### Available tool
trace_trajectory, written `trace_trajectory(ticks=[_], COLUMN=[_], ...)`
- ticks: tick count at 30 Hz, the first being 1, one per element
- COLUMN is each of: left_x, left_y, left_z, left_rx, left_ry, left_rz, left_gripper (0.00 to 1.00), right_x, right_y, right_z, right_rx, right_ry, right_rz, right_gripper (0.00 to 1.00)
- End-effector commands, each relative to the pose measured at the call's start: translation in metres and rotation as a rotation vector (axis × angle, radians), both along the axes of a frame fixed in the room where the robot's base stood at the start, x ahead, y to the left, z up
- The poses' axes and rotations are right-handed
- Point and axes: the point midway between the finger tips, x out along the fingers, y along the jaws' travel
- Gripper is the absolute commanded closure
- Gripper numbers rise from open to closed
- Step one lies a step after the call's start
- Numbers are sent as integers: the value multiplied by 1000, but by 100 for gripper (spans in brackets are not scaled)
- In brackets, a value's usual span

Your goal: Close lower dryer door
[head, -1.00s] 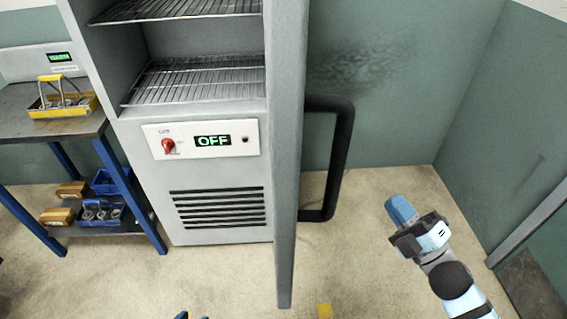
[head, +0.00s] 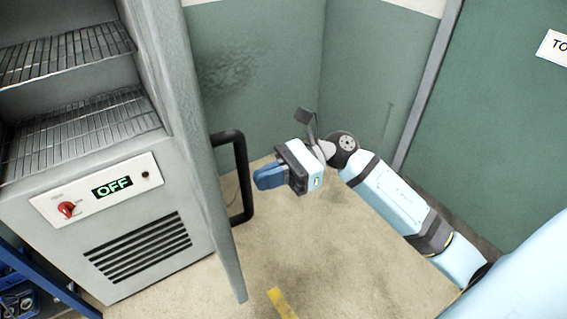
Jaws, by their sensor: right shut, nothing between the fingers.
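The lower dryer door (head: 196,130) stands open, seen nearly edge-on as a tall grey panel at the right side of the dryer cabinet (head: 38,184). Its black bar handle (head: 243,178) sticks out on the door's right face. My right gripper (head: 258,181) is shut and empty, with blue fingertips pointing left. In the picture its fingertips are just right of the handle; I cannot tell whether they touch it. My left gripper is not in view.
Wire racks (head: 85,135) show inside the open cabinet above a control panel (head: 100,189) reading OFF. A blue-legged table (head: 40,283) is at lower left. Green walls and a green door (head: 505,110) stand behind and right. Floor is clear around a yellow mark (head: 282,303).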

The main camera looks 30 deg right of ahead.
Motion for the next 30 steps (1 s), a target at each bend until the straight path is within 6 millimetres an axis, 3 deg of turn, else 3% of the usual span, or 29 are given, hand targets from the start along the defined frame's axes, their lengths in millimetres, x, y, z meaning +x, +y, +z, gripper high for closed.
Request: trace_trajectory(ticks=[6,12,30], left_x=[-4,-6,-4], left_y=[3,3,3], left_z=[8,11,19], left_rx=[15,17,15], left_ry=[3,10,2], left_rz=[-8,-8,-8], left_gripper=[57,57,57], right_x=[3,4,5], right_y=[44,66,77], right_z=[4,2,1], right_rx=[5,3,3], right_ry=[1,2,2], right_rz=[0,0,-11], right_gripper=[100,100,100])
